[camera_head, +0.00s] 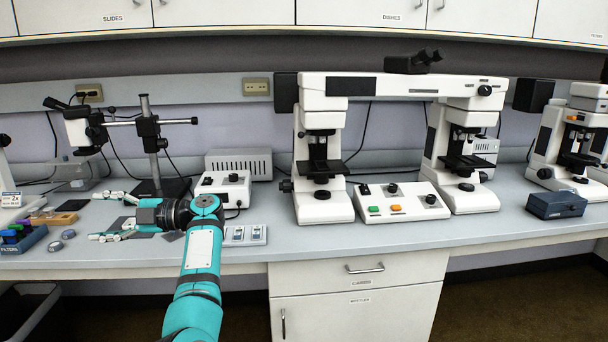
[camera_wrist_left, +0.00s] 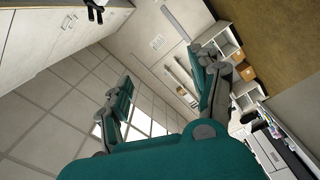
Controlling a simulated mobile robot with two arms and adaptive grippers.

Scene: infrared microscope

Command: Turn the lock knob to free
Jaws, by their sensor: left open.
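The double white microscope (camera_head: 333,88) stands at the back of the bench, its two stands joined by a bridge with a dark round knob (camera_head: 485,90) at the right end. A boom stand (camera_head: 147,130) with dark clamps and knobs stands further left. I cannot tell which knob is the lock knob, and no free marking is readable. My left gripper (camera_head: 98,216) is low over the left part of the bench, fingers spread and pointing left, empty and away from these knobs. Its open fingers also show in the left wrist view (camera_wrist_left: 160,70). My right gripper is not in view.
A control box (camera_head: 400,203) with green and orange buttons stands between the microscope stands. A white box (camera_head: 222,188), small slide trays (camera_head: 243,235) and a filter rack (camera_head: 22,238) lie near my left arm. A dark blue box (camera_head: 556,205) stands right. Wall cabinets hang above.

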